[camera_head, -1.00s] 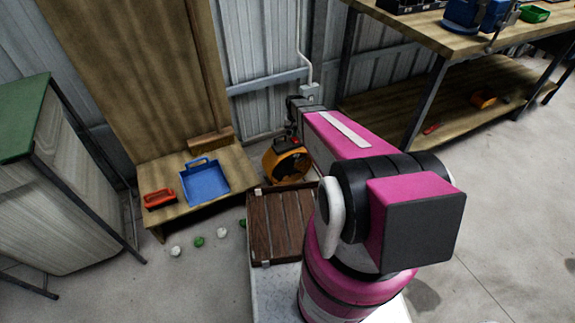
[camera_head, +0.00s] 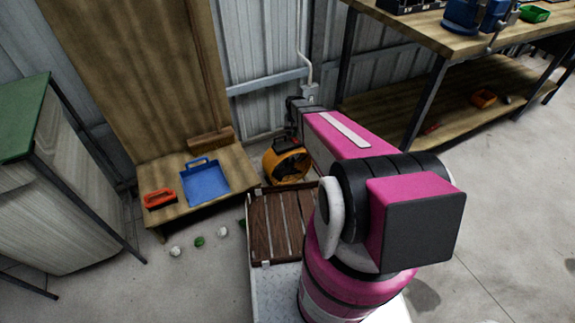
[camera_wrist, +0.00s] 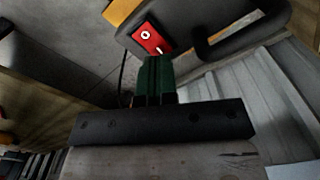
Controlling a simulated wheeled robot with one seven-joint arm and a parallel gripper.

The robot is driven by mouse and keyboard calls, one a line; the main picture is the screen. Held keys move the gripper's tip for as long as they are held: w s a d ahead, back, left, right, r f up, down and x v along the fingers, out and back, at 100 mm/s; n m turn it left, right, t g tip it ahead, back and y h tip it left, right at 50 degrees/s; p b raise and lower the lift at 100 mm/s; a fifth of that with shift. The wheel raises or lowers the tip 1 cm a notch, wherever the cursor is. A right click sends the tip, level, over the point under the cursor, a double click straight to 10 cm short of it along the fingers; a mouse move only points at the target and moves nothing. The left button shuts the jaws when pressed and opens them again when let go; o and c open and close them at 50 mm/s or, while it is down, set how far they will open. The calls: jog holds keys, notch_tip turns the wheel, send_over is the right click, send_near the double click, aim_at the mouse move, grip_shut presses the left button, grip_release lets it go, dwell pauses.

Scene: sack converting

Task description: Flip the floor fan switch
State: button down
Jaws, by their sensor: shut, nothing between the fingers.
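The floor fan (camera_head: 287,166) is an orange round unit standing on the floor by the corrugated wall. In the wrist view its red rocker switch (camera_wrist: 148,38), with white marks, sits on a dark housing beside a yellow-orange edge. A thick black bar (camera_wrist: 240,38) curves to the right of it. My gripper (camera_wrist: 158,62) has its green fingers shut with nothing between them. The fingertips overlap the lower edge of the switch in the picture; I cannot tell whether they touch it. In the head view the gripper is small and dark above the fan, with the switch not clear.
A low wooden platform (camera_head: 232,157) left of the fan holds a blue dustpan (camera_head: 205,184) and a red-orange item (camera_head: 159,199). A slatted brown pallet (camera_head: 276,230) lies in front of the fan. A workbench (camera_head: 430,42) stands at the right. Small balls lie on the floor.

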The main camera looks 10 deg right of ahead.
jog(key=shift+f, duration=1.1)
dwell(0.6)
jog(key=shift+r, duration=3.55)
jog(key=s+r+n, duration=0.1)
jog(key=s+r, duration=0.7)
jog(key=s, duration=0.2)
jog(key=s+r+n, duration=0.1)
jog(key=s+r, duration=0.6)
jog(key=s, duration=0.4)
jog(key=shift+s+r, duration=0.2)
jog(key=shift+r, duration=0.2)
